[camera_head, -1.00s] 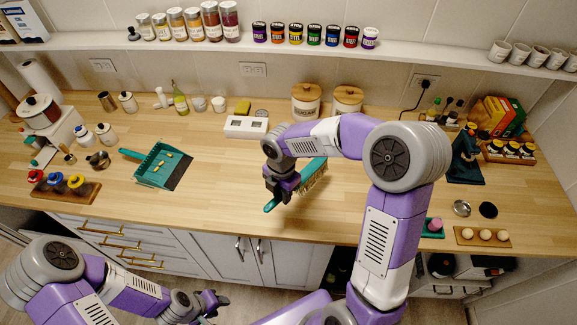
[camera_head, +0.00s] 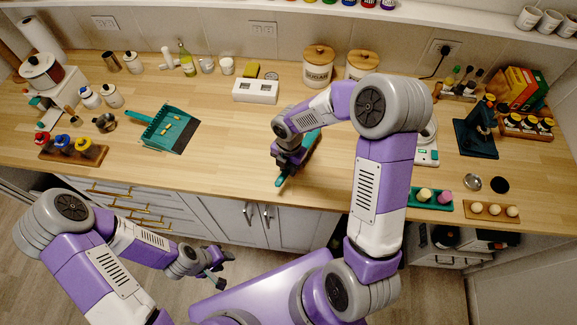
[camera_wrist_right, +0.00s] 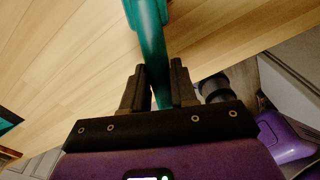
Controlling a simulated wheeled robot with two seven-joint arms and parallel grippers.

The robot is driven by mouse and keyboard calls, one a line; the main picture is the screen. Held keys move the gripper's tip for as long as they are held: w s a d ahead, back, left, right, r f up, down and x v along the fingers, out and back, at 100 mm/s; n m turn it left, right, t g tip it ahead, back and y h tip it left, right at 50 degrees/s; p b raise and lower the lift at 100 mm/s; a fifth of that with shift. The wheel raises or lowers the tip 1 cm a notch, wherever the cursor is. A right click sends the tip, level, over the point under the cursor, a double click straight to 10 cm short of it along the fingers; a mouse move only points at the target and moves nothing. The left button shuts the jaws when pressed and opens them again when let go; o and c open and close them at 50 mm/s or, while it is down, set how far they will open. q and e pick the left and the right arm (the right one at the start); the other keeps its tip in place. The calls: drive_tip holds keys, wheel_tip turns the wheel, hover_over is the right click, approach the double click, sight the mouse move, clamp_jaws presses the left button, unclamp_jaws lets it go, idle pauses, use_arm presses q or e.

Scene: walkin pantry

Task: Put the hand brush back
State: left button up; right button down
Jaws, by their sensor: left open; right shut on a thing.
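The hand brush has a teal body. In the head view its handle (camera_head: 283,180) sticks out below my right gripper (camera_head: 287,165), near the counter's front edge. More of the teal brush shows behind the gripper, and its bristles are largely hidden. In the right wrist view the teal handle (camera_wrist_right: 152,45) runs between the two black fingers of my right gripper (camera_wrist_right: 160,85), which is shut on it. A teal dustpan (camera_head: 157,132) with a few small yellow pieces in it lies on the counter to the left. My left gripper (camera_head: 219,262) is open and empty, low in front of the cabinets.
The wooden counter (camera_head: 225,140) is clear between the dustpan and my right gripper. A white box (camera_head: 255,92) and lidded canisters (camera_head: 318,68) stand along the back. A teal tray (camera_head: 431,205) and a wooden egg holder (camera_head: 490,212) sit at the right front.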

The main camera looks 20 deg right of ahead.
drive_tip(key=shift+s+f+b, duration=0.2)
drive_tip(key=shift+f+b, duration=0.2)
drive_tip(key=shift+f, duration=0.3)
drive_tip(key=c, duration=1.3)
unclamp_jaws()
drive_tip(key=shift+c, duration=0.2)
drive_tip(key=o, duration=0.5)
drive_tip(key=shift+w+d, duration=0.1)
drive_tip(key=shift+w, duration=0.1)
drive_tip(key=shift+c, duration=0.2)
drive_tip(key=shift+r, duration=0.1)
drive_tip(key=shift+r+p, duration=0.45)
drive_tip(key=shift+r, duration=0.05)
wheel_tip(320, 180, up, 12)
drive_tip(key=p, duration=0.1)
drive_tip(key=shift+w+p, duration=0.15)
drive_tip(key=shift+p, duration=0.15)
